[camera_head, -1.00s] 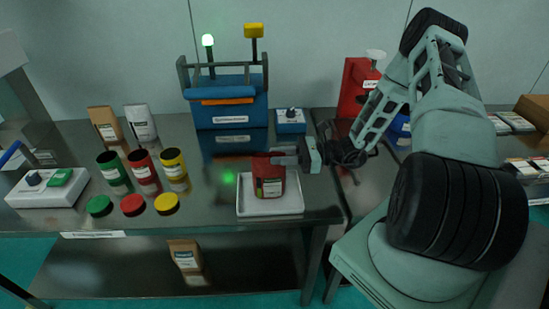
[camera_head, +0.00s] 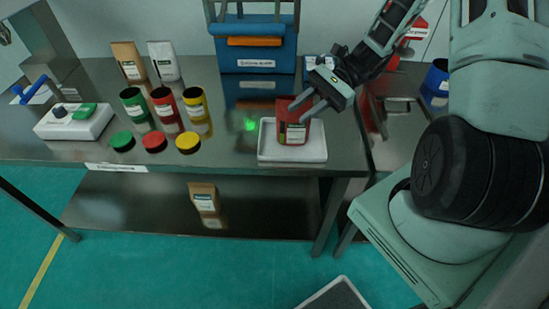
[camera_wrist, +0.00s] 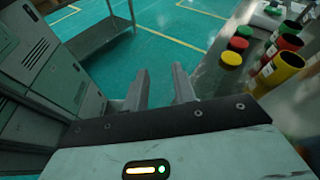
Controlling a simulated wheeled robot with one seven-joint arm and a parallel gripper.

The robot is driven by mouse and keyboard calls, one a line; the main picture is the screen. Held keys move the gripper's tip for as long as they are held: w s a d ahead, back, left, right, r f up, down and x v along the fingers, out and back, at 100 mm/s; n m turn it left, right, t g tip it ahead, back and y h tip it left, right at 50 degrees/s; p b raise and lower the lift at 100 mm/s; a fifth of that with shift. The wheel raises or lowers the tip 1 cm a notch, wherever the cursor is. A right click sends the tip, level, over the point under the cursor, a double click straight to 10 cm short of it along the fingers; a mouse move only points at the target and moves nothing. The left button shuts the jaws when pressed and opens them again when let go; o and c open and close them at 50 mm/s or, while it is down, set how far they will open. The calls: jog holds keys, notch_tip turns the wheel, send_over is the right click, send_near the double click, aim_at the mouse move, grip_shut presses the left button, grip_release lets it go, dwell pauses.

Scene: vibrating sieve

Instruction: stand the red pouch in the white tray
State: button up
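The red pouch (camera_head: 292,130), with a pale and dark label, stands upright in the white tray (camera_head: 275,154) on the steel table. My gripper (camera_head: 300,109) is in front of the pouch's upper right part in the head view and hides some of its top. Its two fingers are spread. In the wrist view my gripper (camera_wrist: 160,82) is open with only floor showing between the fingers. The pouch and tray are not visible in the wrist view.
Green, red and yellow cans (camera_head: 163,103) stand left of the tray with matching lids (camera_head: 155,142) in front. A blue sieve machine (camera_head: 255,50) stands behind. A white switch box (camera_head: 74,121) is at the left. The table between lids and tray is clear.

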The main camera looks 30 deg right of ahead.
jog(key=s+a+r+n+h, duration=0.4)
jog(key=s+a+n+h, duration=0.2)
jog(key=s+a+n, duration=0.2)
jog(key=s+a+r+n+h, duration=0.4)
jog(key=s+a+n+h, duration=0.3)
jog(key=a+n, duration=0.4)
jog(key=s+n, duration=0.1)
jog(key=n, duration=0.3)
jog(key=shift+s+a+r, duration=0.2)
jog(key=shift+s+a, duration=0.15)
jog(key=shift+s, duration=0.05)
